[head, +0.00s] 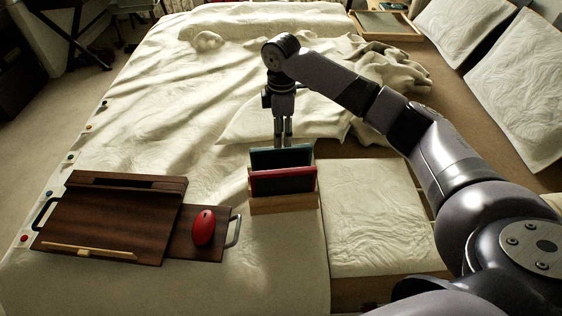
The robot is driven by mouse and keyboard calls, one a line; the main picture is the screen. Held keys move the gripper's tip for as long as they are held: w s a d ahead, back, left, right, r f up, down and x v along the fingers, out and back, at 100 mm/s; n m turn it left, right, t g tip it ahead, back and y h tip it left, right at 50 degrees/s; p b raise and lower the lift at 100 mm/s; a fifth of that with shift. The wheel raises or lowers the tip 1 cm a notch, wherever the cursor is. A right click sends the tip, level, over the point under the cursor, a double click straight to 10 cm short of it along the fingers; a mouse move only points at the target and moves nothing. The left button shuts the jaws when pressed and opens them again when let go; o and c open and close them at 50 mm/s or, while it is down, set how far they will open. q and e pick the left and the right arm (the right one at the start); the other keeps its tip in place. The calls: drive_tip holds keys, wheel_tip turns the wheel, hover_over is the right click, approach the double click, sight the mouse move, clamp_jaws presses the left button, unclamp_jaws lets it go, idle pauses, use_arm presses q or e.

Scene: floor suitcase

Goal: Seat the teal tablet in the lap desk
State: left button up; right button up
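The teal tablet (281,157) stands upright in a light wooden rack (284,204), behind a red tablet (284,181). My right gripper (283,139) points down just behind and above the teal tablet's top edge. Its two fingers show close together, and their tips are partly hidden; I cannot tell whether they touch the tablet. The dark wooden lap desk (110,216) lies on the bed at the left, with a long slotted ledge (125,183) along its far edge. The slot looks empty. My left gripper is out of view.
A red mouse (204,227) lies on the lap desk's right extension, beside a metal handle (233,231). A pale quilted panel (378,217) is right of the rack. Rumpled bedding (190,110) covers the bed behind. The cloth between desk and rack is fairly clear.

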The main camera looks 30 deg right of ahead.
sight(281, 155)
wheel_tip(281, 155, down, 3)
drive_tip(key=shift+w+f, duration=0.1)
drive_tip(key=shift+f, duration=0.9)
wheel_tip(281, 155, down, 4)
drive_tip(key=shift+r, duration=0.15)
drive_tip(key=shift+f, duration=0.5)
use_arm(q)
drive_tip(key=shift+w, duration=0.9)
use_arm(e)
drive_tip(key=shift+c, duration=0.6)
clamp_jaws()
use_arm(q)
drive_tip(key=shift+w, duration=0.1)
use_arm(e)
drive_tip(key=shift+r, duration=0.1)
